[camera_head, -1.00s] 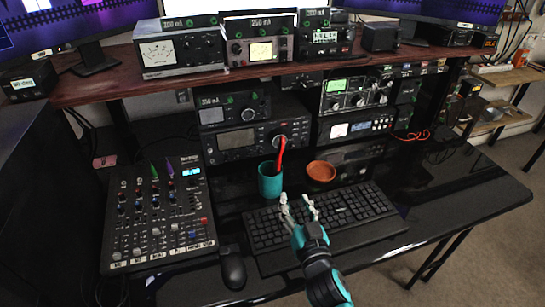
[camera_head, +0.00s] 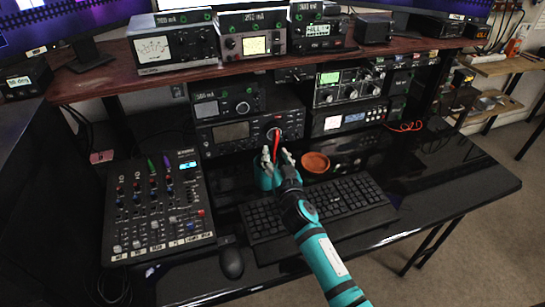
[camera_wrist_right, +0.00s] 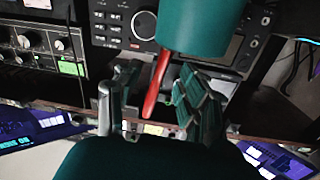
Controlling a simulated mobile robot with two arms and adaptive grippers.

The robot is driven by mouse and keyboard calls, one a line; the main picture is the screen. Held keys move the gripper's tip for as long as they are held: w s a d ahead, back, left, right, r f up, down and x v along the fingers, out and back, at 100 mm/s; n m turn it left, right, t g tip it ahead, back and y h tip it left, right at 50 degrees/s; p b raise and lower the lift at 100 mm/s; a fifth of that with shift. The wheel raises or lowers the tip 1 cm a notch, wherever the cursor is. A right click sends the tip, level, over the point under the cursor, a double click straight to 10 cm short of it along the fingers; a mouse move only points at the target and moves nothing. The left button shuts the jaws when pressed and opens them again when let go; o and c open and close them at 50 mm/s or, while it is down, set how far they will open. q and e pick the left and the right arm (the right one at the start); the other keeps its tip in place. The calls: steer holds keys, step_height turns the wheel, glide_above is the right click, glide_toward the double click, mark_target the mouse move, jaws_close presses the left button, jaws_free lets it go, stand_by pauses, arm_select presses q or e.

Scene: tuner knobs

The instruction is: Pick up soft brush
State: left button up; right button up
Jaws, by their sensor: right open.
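The soft brush seems to be the red-handled stick (camera_head: 277,146) standing in a teal cup (camera_head: 258,179); its other end is hidden inside the cup. My right gripper (camera_head: 277,157) is at the cup, its fingers open on either side of the red handle. In the right wrist view, which is upside down, the red handle (camera_wrist_right: 156,90) runs between the two open fingers, close to the right-hand one. Contact cannot be told. The cup (camera_wrist_right: 203,28) is at the top there. My left gripper is not in view.
A terracotta dish (camera_head: 315,163) sits just right of the cup. A keyboard (camera_head: 340,207) lies under my right arm, with a mouse (camera_head: 231,262) and a mixer (camera_head: 158,210) to the left. Radios (camera_head: 245,133) stand behind the cup under a shelf. The desk's right side is clear.

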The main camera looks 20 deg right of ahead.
steer(key=w, duration=0.2)
steer(key=shift+w, duration=0.4)
jaws_close()
